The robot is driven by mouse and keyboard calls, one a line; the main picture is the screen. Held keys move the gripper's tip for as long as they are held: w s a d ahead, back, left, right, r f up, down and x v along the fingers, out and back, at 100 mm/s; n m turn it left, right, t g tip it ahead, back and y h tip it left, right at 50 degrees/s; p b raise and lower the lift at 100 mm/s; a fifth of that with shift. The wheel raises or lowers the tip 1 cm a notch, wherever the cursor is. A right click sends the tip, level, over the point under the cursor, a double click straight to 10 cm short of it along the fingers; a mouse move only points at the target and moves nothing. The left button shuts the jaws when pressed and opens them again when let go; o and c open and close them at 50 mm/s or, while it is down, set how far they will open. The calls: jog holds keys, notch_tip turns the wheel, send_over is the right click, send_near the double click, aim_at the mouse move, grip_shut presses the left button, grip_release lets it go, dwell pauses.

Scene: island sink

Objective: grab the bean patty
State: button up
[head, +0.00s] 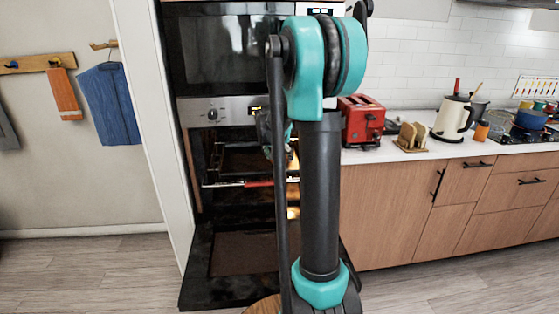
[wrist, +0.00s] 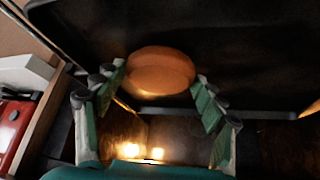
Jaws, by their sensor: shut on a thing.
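The bean patty (wrist: 160,70) is a round orange-brown disc in the wrist view, in front of a dark tray (wrist: 235,50). My gripper (wrist: 160,80) has its two green-padded fingers on either side of the patty and is shut on it. In the head view, my gripper (head: 281,150) is at the open oven, largely hidden by my arm. The patty cannot be made out there. I cannot tell whether the patty still touches the tray.
The oven door (head: 235,258) is folded down below the lit oven cavity. A red toaster (head: 361,122), a bread rack (head: 411,137) and a kettle (head: 453,118) stand on the counter (head: 385,152) at the right. The floor at the left is clear.

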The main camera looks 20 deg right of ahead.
jog(key=c, duration=0.3)
